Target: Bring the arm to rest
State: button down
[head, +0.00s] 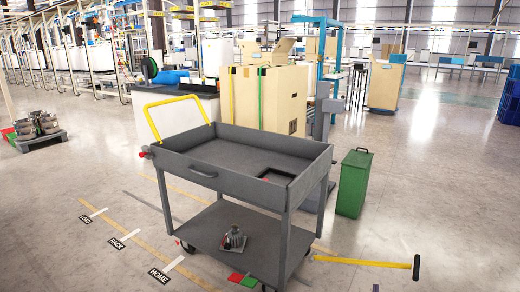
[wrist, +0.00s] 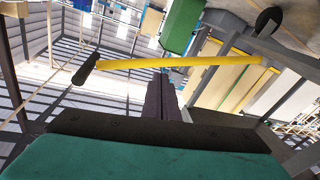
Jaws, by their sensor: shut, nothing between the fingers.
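My gripper (wrist: 164,76) shows in the wrist view as two dark fingers pressed together, with nothing between them. The fingers point away from the camera, above a dark and teal body at the bottom of the picture. A yellow bar (wrist: 190,63) with a black end crosses the view near the fingertips; I cannot tell whether they touch it. My arm and gripper do not show in the head view.
A grey two-shelf cart (head: 255,154) with a yellow handle (head: 172,104) stands in front. A metal part (head: 234,238) sits on its lower shelf. A green bin (head: 353,183) stands right of it. Floor at right is open.

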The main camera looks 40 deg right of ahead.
jog(key=w+a+f+n+g+y+p, duration=0.1)
jog(key=w+a+f+y+p, duration=0.2)
jog(key=w+a, duration=0.4)
jog(key=w+a+f+g+y+p, duration=0.1)
jog(key=w+a+y+p, duration=0.25)
jog(key=w+a, duration=0.35)
jog(key=w+a+n+g+y+p, duration=0.25)
jog(key=a+y+p, duration=0.4)
jog(key=a, duration=1.15)
jog(key=s+a+r+n+g+y+p, duration=0.1)
jog(key=s+a+r+g+p, duration=0.2)
jog(key=a, duration=0.6)
jog(key=s+a+r+n+g+p, duration=0.1)
jog(key=s+a+r+g+p, duration=0.2)
jog(key=a, duration=0.6)
jog(key=s+a+r+n+g+y+p, duration=0.1)
jog(key=s+a+g+p, duration=0.3)
jog(key=a, duration=0.5)
jog(key=s+a+r+n+g+p, duration=0.1)
jog(key=s+a+r+n+p, duration=0.1)
jog(key=s+a+r+p, duration=0.2)
jog(key=s+a+r, duration=0.2)
jog(key=s, duration=0.2)
jog(key=shift+s+a+r+g, duration=0.15)
jog(key=shift+s+a+g, duration=0.1)
jog(key=shift+s+g, duration=0.1)
